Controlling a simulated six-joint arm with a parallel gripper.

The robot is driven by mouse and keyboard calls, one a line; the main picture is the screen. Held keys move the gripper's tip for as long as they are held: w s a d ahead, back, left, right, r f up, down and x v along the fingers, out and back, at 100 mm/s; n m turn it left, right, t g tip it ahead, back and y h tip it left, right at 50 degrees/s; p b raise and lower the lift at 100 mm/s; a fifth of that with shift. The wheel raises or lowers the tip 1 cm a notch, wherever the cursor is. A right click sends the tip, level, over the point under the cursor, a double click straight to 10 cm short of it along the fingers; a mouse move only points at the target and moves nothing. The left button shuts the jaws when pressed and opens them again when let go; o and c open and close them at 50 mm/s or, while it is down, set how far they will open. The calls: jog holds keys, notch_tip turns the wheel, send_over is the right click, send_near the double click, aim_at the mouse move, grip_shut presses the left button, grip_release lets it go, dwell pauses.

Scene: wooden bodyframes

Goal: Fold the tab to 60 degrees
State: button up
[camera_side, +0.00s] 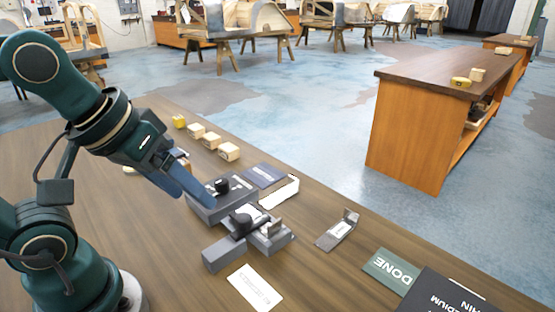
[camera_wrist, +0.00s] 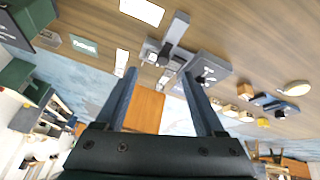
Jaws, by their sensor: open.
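My gripper (camera_side: 194,197) is open and empty, its blue fingers pointing down toward the table beside the grey fixtures. Both fingers also show in the wrist view (camera_wrist: 160,74), spread apart. A grey bending fixture (camera_side: 222,254) with a dark round knob and a long block stands right of my gripper, apart from it. A small upright plate (camera_side: 275,227) stands at its right end; I cannot tell whether this is the tab. The fixture also shows in the wrist view (camera_wrist: 177,27). A bent metal piece (camera_side: 335,234) with one raised end lies on the table farther right.
A second dark fixture (camera_side: 205,212) with a knob sits close to the fingertips. Several wooden blocks (camera_side: 228,151) lie behind. A white card (camera_side: 255,288), a green DONE sign (camera_side: 391,270) and a dark sign (camera_side: 447,293) lie in front. Bare table lies between the bent piece and the white card.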

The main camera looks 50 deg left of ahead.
jog(key=w+a+r+n+g, duration=0.1)
jog(key=w+a+r+n, duration=0.2)
jog(key=w+n, duration=0.35)
jog(key=n+g, duration=0.5)
jog(key=n, duration=0.6)
send_over(222, 181)
notch_tip(222, 181, down, 12)
jog(key=shift+r, duration=0.2)
jog(key=shift+f, duration=2.45)
grip_shut()
jog(key=shift+m, duration=0.25)
